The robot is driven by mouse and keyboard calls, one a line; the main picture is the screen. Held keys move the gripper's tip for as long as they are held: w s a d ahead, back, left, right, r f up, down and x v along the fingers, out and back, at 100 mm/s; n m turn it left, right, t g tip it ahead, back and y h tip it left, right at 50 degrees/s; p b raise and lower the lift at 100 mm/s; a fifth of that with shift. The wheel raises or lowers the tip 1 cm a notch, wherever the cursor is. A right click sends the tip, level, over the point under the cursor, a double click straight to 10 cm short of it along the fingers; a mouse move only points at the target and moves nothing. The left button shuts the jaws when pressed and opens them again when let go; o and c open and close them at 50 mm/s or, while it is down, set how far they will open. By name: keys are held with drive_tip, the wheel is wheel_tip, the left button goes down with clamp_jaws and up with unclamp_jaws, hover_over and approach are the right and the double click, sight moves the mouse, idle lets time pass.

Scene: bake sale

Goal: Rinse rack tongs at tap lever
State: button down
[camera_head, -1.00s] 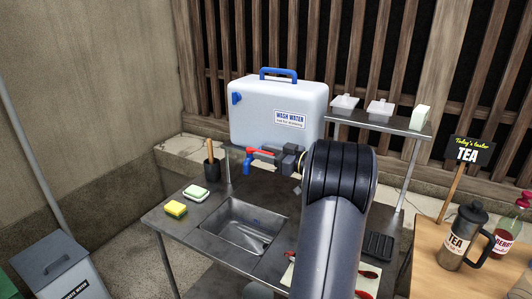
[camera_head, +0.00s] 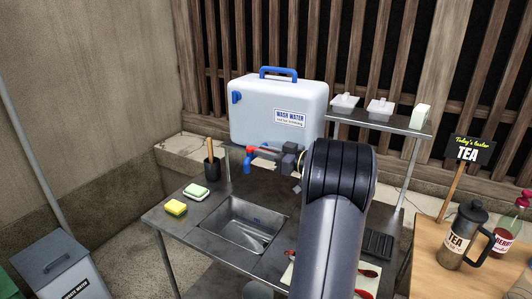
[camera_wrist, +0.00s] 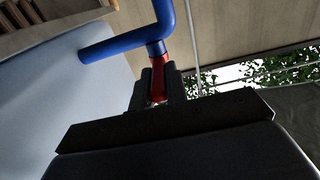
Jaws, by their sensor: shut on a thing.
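The blue tap (camera_head: 248,162) with its red lever (camera_head: 257,149) sits at the front of the white wash-water container (camera_head: 262,112). My gripper (camera_head: 281,157) is at the tap and shut on the red lever. The wrist view shows the red lever (camera_wrist: 158,78) between my fingers, with the blue tap (camera_wrist: 150,35) just beyond. A thin shiny item (camera_head: 264,239) lies in the metal sink (camera_head: 232,229), below the tap; I cannot tell whether it is the tongs. My arm hides part of the counter.
A yellow sponge (camera_head: 176,208) and a soap dish (camera_head: 196,191) are left of the sink. A brush holder (camera_head: 211,167) stands behind it. Red-handled utensils (camera_head: 369,273) lie right of my arm. A shelf (camera_head: 378,122) with white tubs is at back right.

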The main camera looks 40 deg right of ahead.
drive_tip(key=shift+s+a+m+t+h+b, duration=0.15)
drive_tip(key=shift+a+m+t+h, duration=0.15)
drive_tip(key=shift+m+h, duration=0.6)
drive_tip(key=shift+a+m+t+h+b, duration=0.15)
drive_tip(key=shift+a+m+h, duration=0.3)
drive_tip(key=shift+h, duration=0.8)
drive_tip(key=shift+s+a+m+t+h+b, duration=0.1)
drive_tip(key=shift+a+m+t+h, duration=0.2)
drive_tip(key=shift+m+h, duration=0.6)
drive_tip(key=shift+r, duration=0.1)
drive_tip(key=c, duration=1.4)
unclamp_jaws()
drive_tip(key=s, duration=1)
drive_tip(key=shift+s+b, duration=0.35)
drive_tip(key=shift+b, duration=0.1)
